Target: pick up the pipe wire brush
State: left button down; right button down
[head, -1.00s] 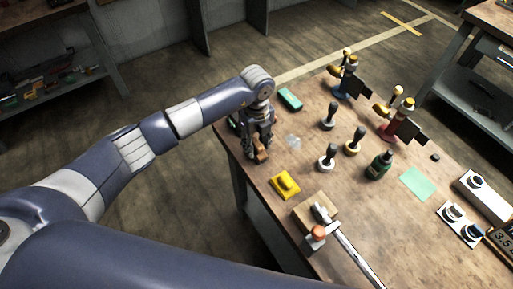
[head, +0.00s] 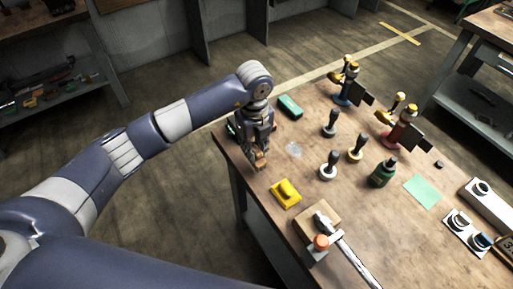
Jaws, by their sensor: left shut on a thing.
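My left gripper (head: 260,160) points down over the table's left corner, with its fingers shut. A small brown-orange piece (head: 259,155) shows between the fingers. It is mostly hidden by them, but it seems to be part of the pipe wire brush. I cannot tell whether it still touches the table. A dark object with some red (head: 235,129) is partly hidden behind the gripper. My right gripper is out of view.
On the wooden table (head: 315,180) are a green block (head: 290,106), a yellow block (head: 286,193), several stamp-like tools (head: 329,165), a dark green bottle (head: 383,173) and a hammer (head: 345,248) by a wooden block. Bare wood lies right of the gripper.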

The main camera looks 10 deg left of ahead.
pick_arm(q)
jog(key=s+r+b, duration=0.1)
jog(key=s+b, duration=0.2)
jog(key=s, duration=1.1)
jog(key=shift+r, duration=0.2)
jog(key=shift+w+a, duration=0.1)
jog(key=shift+a, duration=0.05)
